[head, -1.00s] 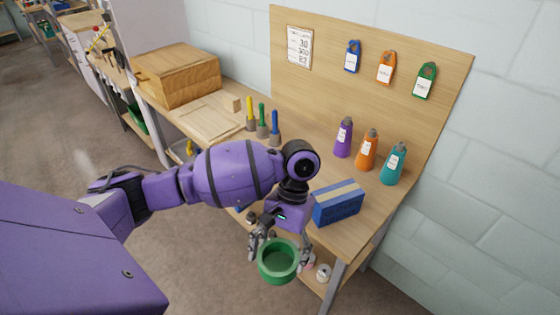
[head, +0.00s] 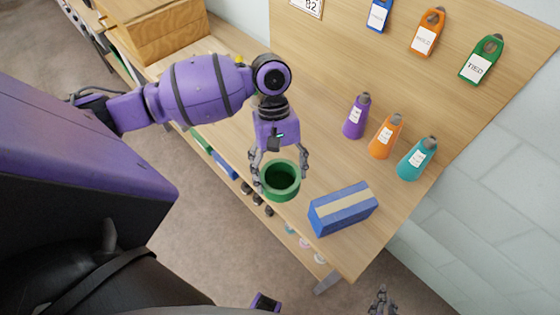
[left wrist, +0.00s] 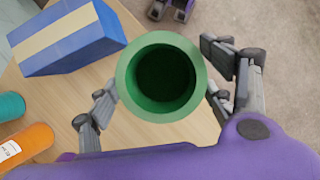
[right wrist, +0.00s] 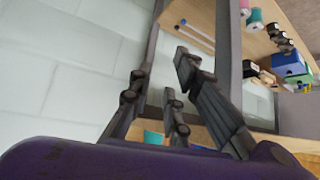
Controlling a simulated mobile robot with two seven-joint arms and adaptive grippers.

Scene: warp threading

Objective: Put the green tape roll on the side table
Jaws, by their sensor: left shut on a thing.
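The green tape roll (head: 280,182) is a short, hollow green ring. My left gripper (head: 279,163) is shut on it, with fingers on either side. The roll overlaps the front edge of the wooden table (head: 318,160) in the head view, left of a blue box; its height above the top is hard to judge. In the left wrist view the roll (left wrist: 160,112) sits between the fingers, its round opening facing the camera. My right gripper (head: 381,302) is at the bottom of the head view, beyond the table's front corner. Its fingers are apart and empty in the right wrist view (right wrist: 160,85).
A blue box with a tan stripe (head: 342,208) stands near the table's front edge. Purple (head: 355,118), orange (head: 384,138) and teal (head: 416,160) cones stand by the tag board (head: 400,60). A lower shelf (head: 290,238) holds small items. Tabletop between roll and cones is clear.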

